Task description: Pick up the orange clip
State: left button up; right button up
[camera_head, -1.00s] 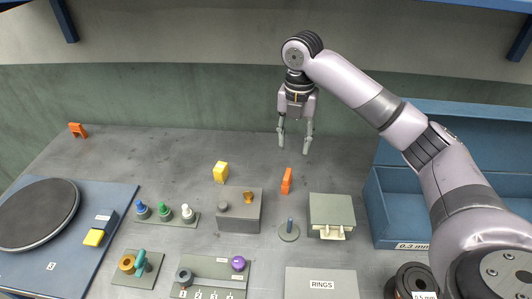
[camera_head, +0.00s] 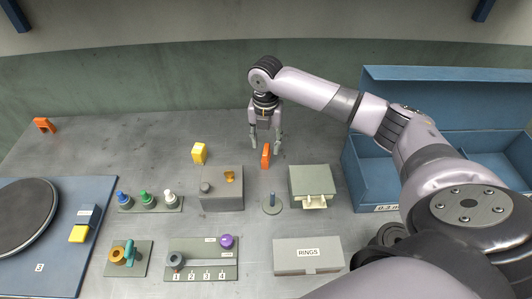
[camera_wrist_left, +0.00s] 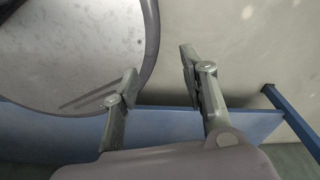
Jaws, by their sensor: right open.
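A small upright orange piece, which looks like the orange clip (camera_head: 265,156), stands on the grey worktop near the middle of the head view. My right gripper (camera_head: 267,146) is open, pointing down, with its fingertips just above and around the clip's top in the picture. I cannot tell whether they touch it. Another orange piece, shaped like a small arch (camera_head: 44,125), stands at the far left back of the worktop. My left gripper (camera_wrist_left: 158,72) shows only in the left wrist view, its fingers apart with nothing between them.
A yellow block (camera_head: 199,153) and a grey block (camera_head: 222,190) stand left of the clip. A blue bin (camera_head: 365,170) is at right. The worktop behind is clear.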

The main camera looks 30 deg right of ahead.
aim_at(267, 145)
jog(key=f+p, duration=0.1)
jog(key=f, duration=0.4)
jog(key=shift+d, duration=0.2)
jog(key=shift+c, duration=0.3)
grip_shut()
